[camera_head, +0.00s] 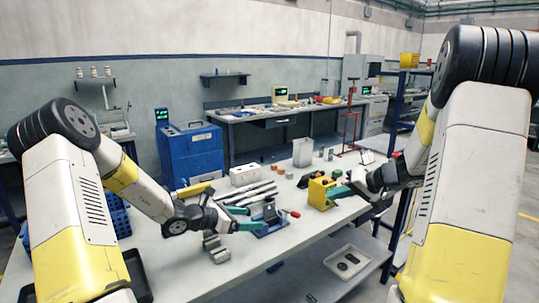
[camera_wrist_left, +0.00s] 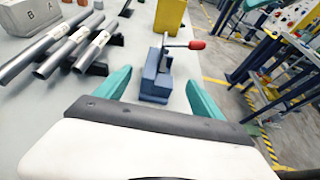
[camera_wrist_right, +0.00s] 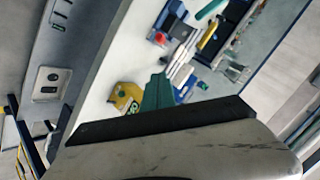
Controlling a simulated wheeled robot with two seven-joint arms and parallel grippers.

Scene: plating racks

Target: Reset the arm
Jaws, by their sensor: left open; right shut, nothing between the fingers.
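My left gripper (camera_head: 243,218) is open above the table near its front edge. A small blue vise (camera_head: 268,218) with a red-tipped handle stands just beyond its fingers. In the left wrist view the vise (camera_wrist_left: 156,80) shows ahead between the two spread green fingers (camera_wrist_left: 160,92), with nothing held. My right gripper (camera_head: 343,191) is shut and empty, at the table's right side beside a yellow block (camera_head: 320,193). In the right wrist view its green fingers (camera_wrist_right: 158,92) are together, and the yellow block (camera_wrist_right: 126,96) shows to their left. I cannot tell whether they touch it.
Metal tubes (camera_head: 250,193) lie on a rack behind the vise, near a white block (camera_head: 244,175) marked A and B. A grey metal piece (camera_head: 215,248) lies near the front. A metal box (camera_head: 303,152) stands farther back. A tray (camera_head: 365,258) sits on the lower shelf.

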